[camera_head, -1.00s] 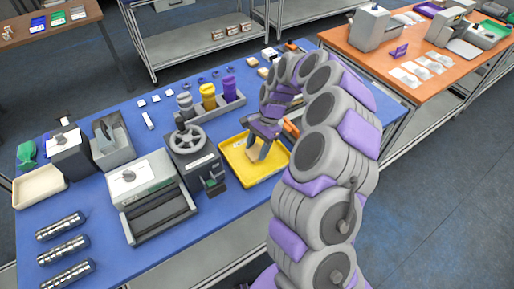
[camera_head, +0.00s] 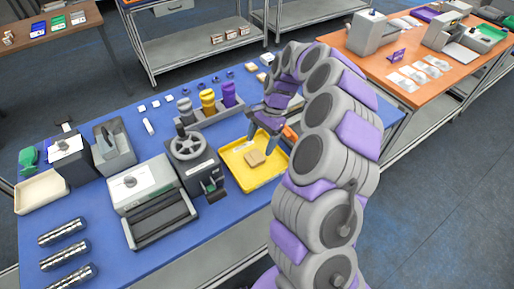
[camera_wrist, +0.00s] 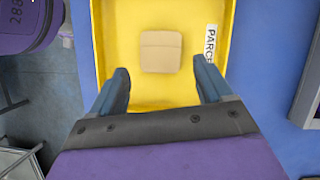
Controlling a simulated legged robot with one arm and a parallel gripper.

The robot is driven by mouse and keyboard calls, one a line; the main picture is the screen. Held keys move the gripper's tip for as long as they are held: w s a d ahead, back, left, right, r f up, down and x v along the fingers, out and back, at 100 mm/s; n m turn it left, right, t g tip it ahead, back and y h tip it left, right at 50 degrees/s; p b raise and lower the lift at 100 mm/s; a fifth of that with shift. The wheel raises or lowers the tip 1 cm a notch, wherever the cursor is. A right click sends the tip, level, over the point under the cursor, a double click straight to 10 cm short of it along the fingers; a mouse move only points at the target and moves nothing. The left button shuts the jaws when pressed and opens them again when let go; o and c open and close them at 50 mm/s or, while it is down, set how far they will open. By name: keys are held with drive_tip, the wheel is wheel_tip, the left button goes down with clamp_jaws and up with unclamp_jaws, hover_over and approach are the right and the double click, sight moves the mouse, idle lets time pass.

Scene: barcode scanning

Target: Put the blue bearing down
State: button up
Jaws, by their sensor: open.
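My gripper (camera_head: 262,137) is open and empty above the yellow tray (camera_head: 236,170). In the wrist view its two fingers (camera_wrist: 160,82) stand wide apart. A small tan box (camera_head: 255,158) lies flat in the tray, apart from the fingers. In the wrist view the box (camera_wrist: 161,52) sits ahead of the gap between the fingers, on the yellow floor (camera_wrist: 120,40). No blue bearing is in my gripper or seen in the tray. Several small dark blue rings (camera_head: 201,85) lie at the back of the blue table; they are too small to identify surely.
A black press with a handwheel (camera_head: 190,147) stands left of the tray. Behind is a grey rack (camera_head: 212,116) with grey, yellow and purple containers. Orange pieces (camera_head: 290,133) lie close to the tray's right side. Open blue table (camera_head: 125,255) lies at the front.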

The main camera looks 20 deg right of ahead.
drive_tip(key=p+v, duration=0.1)
drive_tip(key=v, duration=0.5)
drive_tip(key=s+a+r+n+h, duration=0.1)
drive_tip(key=s+a+r+n, duration=0.7)
drive_tip(key=s+r, duration=0.45)
drive_tip(key=s+d+f+n+h, duration=0.1)
drive_tip(key=s+n, duration=0.1)
drive_tip(key=s, duration=1)
drive_tip(key=s+d+f+n+h, duration=0.2)
drive_tip(key=s, duration=1.1)
drive_tip(key=shift+d, duration=0.35)
drive_tip(key=shift+f, duration=0.1)
